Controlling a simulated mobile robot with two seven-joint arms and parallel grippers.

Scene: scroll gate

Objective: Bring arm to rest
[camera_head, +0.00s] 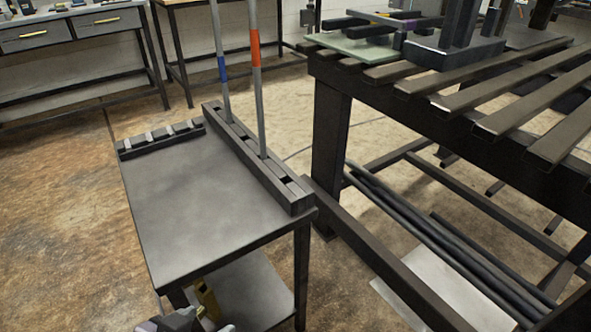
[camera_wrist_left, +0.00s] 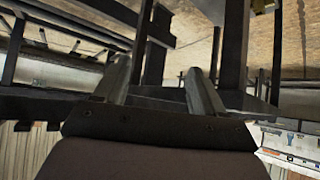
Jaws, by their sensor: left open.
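My left gripper (camera_wrist_left: 157,72) shows in the left wrist view with its two grey fingers apart and nothing visible between them. Dark frame bars stand beyond the fingers, and I cannot tell how far off they are. In the head view a small grey part, probably of my own arm, shows at the bottom edge, in front of the small table; its fingers cannot be made out there. My right gripper is in neither view.
A small grey table (camera_head: 185,190) carries a slotted block (camera_head: 262,168) holding two upright rods, one blue-banded (camera_head: 221,68), one orange-banded (camera_head: 255,55). A low notched rack (camera_head: 160,140) lies at its far left. A slatted bench (camera_head: 450,100) stands right. Floor at left is clear.

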